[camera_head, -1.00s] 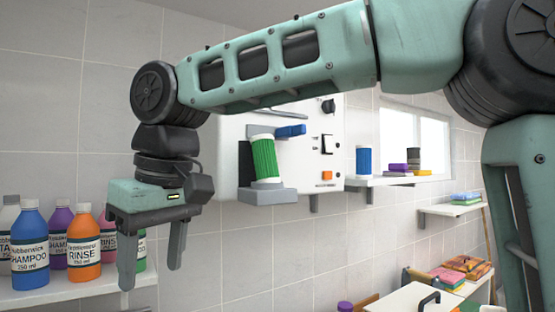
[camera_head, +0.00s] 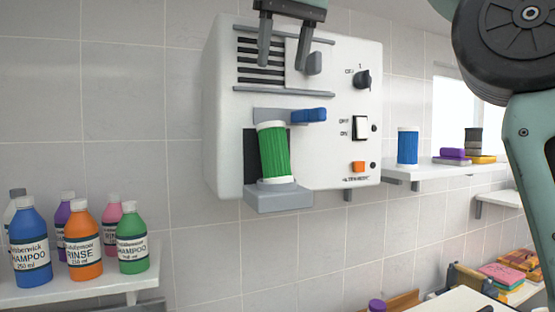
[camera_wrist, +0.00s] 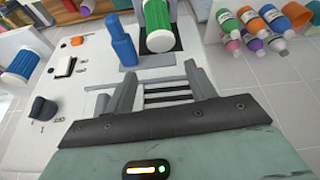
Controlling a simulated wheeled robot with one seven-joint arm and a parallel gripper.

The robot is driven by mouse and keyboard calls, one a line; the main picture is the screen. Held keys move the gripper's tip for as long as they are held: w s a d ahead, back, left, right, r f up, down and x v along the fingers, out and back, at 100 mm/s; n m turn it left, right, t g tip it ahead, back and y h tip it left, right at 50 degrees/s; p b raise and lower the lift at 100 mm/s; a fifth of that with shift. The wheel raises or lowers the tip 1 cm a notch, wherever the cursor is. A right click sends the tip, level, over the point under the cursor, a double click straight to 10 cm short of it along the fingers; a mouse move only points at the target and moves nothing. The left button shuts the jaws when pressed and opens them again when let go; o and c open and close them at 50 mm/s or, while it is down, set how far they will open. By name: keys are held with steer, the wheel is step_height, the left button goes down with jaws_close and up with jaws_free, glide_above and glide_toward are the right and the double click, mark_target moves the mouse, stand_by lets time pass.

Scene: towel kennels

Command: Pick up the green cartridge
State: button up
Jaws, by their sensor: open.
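The green cartridge (camera_head: 274,151) has white end caps and stands slightly tilted in the grey holder (camera_head: 279,196) on the front of a white wall unit (camera_head: 226,135). A blue lever (camera_head: 309,115) sits just above and right of it. My gripper (camera_head: 284,65) is open and empty, above the cartridge and in front of the unit's dark vent slots. In the wrist view the cartridge (camera_wrist: 158,25) shows at the top, beyond the open fingers (camera_wrist: 165,85), with the blue lever beside it on the left. The fingers do not touch the cartridge.
A blue cartridge (camera_head: 408,146) stands on a shelf (camera_head: 435,171) at right beside stacked sponges. Several shampoo and rinse bottles (camera_head: 84,240) stand on the left shelf. A knob (camera_head: 362,80) and switches project from the unit. The space below the holder is clear.

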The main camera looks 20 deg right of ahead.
mark_target(271, 128)
steer(key=b+x, duration=0.1)
steer(key=x, duration=0.7)
steer(key=shift+w+f+b, duration=0.1)
steer(key=shift+f+b, duration=0.2)
steer(key=shift+b, duration=0.1)
steer(key=shift+x, duration=2.7)
steer(key=shift+a, duration=0.1)
steer(key=c, duration=0.7)
steer(key=shift+c, duration=0.2)
